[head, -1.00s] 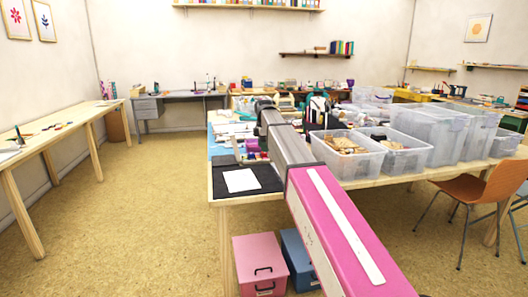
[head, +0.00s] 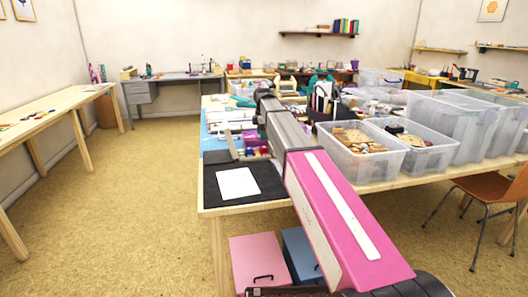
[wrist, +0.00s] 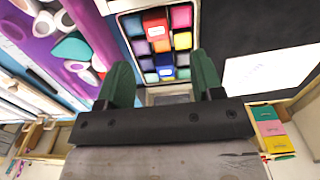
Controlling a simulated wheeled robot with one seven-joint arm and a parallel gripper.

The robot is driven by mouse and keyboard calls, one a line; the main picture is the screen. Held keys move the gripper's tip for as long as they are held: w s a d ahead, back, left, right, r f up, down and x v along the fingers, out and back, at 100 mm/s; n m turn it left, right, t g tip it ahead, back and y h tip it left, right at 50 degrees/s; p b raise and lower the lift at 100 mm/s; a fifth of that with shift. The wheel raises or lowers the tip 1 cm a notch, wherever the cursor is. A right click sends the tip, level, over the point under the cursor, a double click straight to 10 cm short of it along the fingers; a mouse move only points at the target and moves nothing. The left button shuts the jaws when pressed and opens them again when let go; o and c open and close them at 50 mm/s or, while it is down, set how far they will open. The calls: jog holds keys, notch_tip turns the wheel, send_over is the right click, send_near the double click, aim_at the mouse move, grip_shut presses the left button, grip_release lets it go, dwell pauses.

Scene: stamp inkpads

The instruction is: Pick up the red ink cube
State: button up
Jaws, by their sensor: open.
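The red ink cube (wrist: 155,24) bears a white label and sits among several coloured cubes in an open case (wrist: 125,28) in the wrist view. It appears raised above its neighbours. My gripper (wrist: 161,62) is open, its two dark green fingers apart, with part of the case visible between and beyond them. Nothing is held between the fingers. The red cube lies beyond the fingertips in the picture. In the head view my arm covers part of the case area, and I cannot surely single out the task's cube there.
A black mat (head: 263,185) with a white sheet (head: 238,183) lies at the table's near corner. Clear bins (head: 362,165) crowd the table's right. A pink box (head: 257,262) and a blue box stand below. An orange chair (head: 497,190) is at right. Open floor lies left.

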aim_at(262, 147)
jog(key=shift+w+a+f, duration=0.1)
jog(key=shift+w+f, duration=0.05)
jog(key=shift+f, duration=3.35)
jog(key=c, duration=1)
